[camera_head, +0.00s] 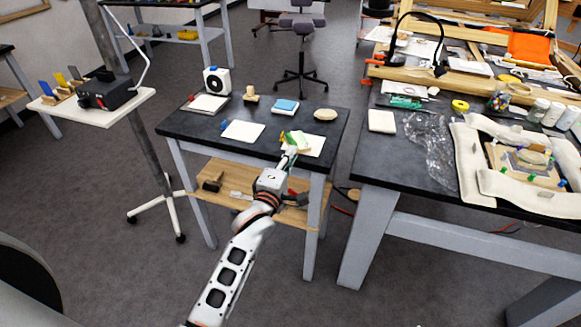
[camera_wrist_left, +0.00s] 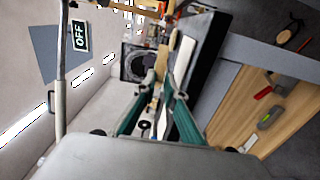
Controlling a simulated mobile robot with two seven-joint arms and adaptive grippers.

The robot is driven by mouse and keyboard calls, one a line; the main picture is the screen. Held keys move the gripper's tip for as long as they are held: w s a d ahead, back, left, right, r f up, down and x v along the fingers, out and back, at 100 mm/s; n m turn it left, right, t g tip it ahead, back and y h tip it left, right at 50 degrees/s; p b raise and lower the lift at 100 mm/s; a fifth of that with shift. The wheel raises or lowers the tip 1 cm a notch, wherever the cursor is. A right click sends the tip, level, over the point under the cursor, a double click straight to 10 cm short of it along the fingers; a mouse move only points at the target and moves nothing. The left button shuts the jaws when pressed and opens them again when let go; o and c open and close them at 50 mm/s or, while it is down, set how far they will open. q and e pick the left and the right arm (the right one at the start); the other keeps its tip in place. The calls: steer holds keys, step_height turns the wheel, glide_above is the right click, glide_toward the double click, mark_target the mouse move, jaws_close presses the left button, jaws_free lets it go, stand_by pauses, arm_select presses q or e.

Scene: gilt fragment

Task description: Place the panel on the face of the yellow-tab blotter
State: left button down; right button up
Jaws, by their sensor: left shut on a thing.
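My left gripper (camera_head: 291,153) reaches over the front right part of the small dark-topped table. It is shut on the panel (camera_head: 299,140), a small pale, greenish piece that looks tilted. The panel is above or against a white blotter (camera_head: 315,147); contact cannot be told. A yellow tab (camera_head: 283,136) shows at that blotter's left edge, partly covered. In the left wrist view the green fingers of the left gripper (camera_wrist_left: 168,88) point toward the table; the panel is hard to make out there. My right gripper is not in view.
A blue-tab blotter (camera_head: 243,131) lies to the left, bare. Another white blotter (camera_head: 208,103) lies behind it, near a white device (camera_head: 217,80). A blue-topped block (camera_head: 285,106) and a round tan piece (camera_head: 325,115) lie at the back. A larger workbench (camera_head: 390,160) stands to the right.

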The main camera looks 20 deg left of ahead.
arm_select(q)
steer(key=shift+f+b, duration=0.3)
steer(key=shift+f, duration=1.45)
steer(key=shift+f, duration=0.3)
steer(key=c, duration=2.1)
jaws_free()
